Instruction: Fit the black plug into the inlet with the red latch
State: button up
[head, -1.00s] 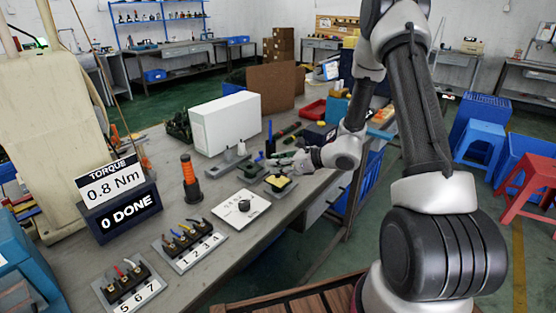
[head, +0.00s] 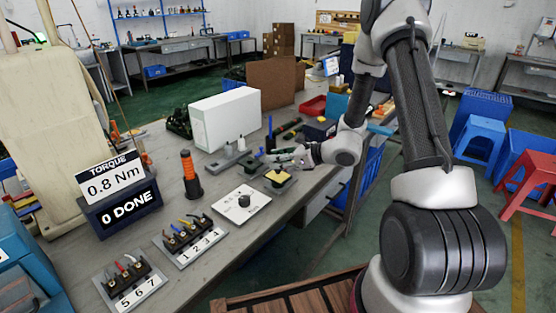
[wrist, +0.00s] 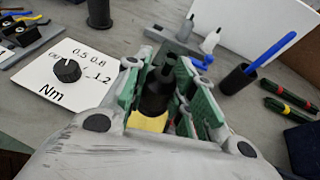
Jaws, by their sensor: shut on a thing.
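My gripper (head: 285,154) reaches in from the right, low over the bench near a dark block with a yellow top (head: 278,176). In the wrist view its green-lined fingers (wrist: 165,85) are shut on a dark piece, which I take to be the black plug (wrist: 156,98). The fingers hide part of the plug, and its far end is hard to make out. Yellow shows just below it in the wrist view. I cannot pick out an inlet with a red latch in either view.
A white dial plate (head: 241,204) lies left of the gripper, with numbered terminal blocks (head: 190,238) nearer. An orange-and-black screwdriver stand (head: 190,175), a white box (head: 225,118) and a grey bottle holder (head: 228,160) stand around. A blue pen stands in a black cup (wrist: 240,78).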

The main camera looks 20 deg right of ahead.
jog(key=shift+f, duration=1.5)
jog(key=o, duration=1.1)
jog(key=shift+s+d+r, duration=0.1)
jog(key=v, duration=1.1)
jog(key=shift+s+d, duration=0.25)
jog(key=shift+r, duration=0.15)
